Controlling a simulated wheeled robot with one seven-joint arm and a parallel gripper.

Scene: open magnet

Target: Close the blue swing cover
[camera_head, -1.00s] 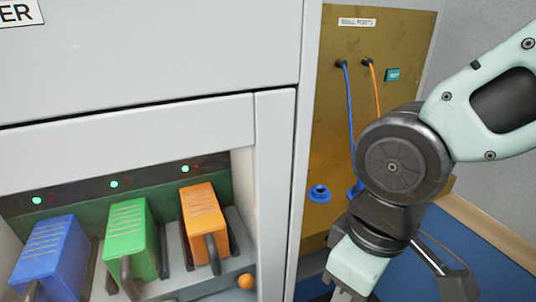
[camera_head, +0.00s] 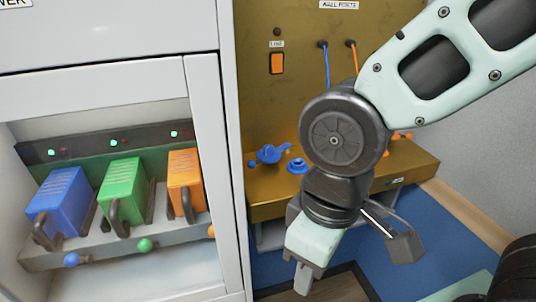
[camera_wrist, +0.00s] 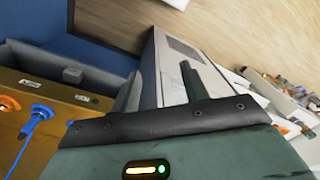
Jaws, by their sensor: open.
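A small blue part (camera_head: 270,153), which may be the swing cover, sits on the gold panel's ledge in the head view; its exact position on its hinge is too small to tell. A round blue port ring (camera_head: 298,166) lies just right of it. My gripper (camera_head: 303,278) hangs below and in front of the ledge, apart from both blue parts. In the wrist view my gripper (camera_wrist: 160,88) has its two fingers spread with nothing between them. A blue plug and cable (camera_wrist: 42,112) and an orange port (camera_wrist: 8,103) show at left there.
The gold wall-ports panel (camera_head: 262,110) carries an orange switch (camera_head: 277,63) and blue and orange cables. A cabinet at left holds blue (camera_head: 58,200), green (camera_head: 122,192) and orange (camera_head: 185,182) handled blocks. A grey box (camera_wrist: 170,75) lies beyond the fingers.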

